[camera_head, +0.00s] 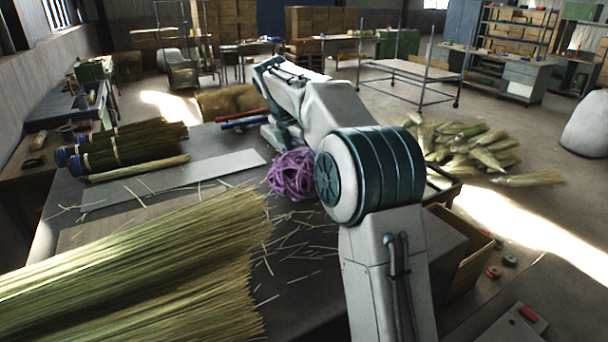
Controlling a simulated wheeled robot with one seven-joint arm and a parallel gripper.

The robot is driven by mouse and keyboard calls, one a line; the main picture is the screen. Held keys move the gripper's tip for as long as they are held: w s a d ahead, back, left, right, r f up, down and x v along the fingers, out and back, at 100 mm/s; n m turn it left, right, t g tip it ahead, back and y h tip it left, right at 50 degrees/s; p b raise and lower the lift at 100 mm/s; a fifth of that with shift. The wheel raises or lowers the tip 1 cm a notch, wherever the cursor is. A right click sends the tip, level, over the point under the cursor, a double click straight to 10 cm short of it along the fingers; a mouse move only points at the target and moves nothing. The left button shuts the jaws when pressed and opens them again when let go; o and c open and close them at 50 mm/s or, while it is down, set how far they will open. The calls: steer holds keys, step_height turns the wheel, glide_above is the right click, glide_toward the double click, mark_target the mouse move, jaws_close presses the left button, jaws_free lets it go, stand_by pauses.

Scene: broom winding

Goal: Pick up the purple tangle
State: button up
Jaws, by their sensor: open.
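The purple tangle (291,174) is a loose ball of purple strands on the dark worktable (300,300). It sits just left of my arm's large teal joint, which hides part of its right side. My forearm reaches over and beyond the tangle. My gripper (274,138) shows only in part, as a pale end piece behind and above the tangle in the picture. It is open and apart from the tangle as far as I can see. Its fingertips are hard to make out.
A large straw bundle (130,270) fills the near left of the table. Tied bundles (125,150) lie at the far left beside a pale flat strip (180,180). Red and blue rods (240,118) lie behind. Loose straws litter the middle. An open box (465,250) stands right of my arm.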

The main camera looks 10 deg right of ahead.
steer(key=shift+f, duration=0.25)
stand_by(0.6)
steer(key=c, duration=1.4)
steer(key=shift+r, duration=0.15)
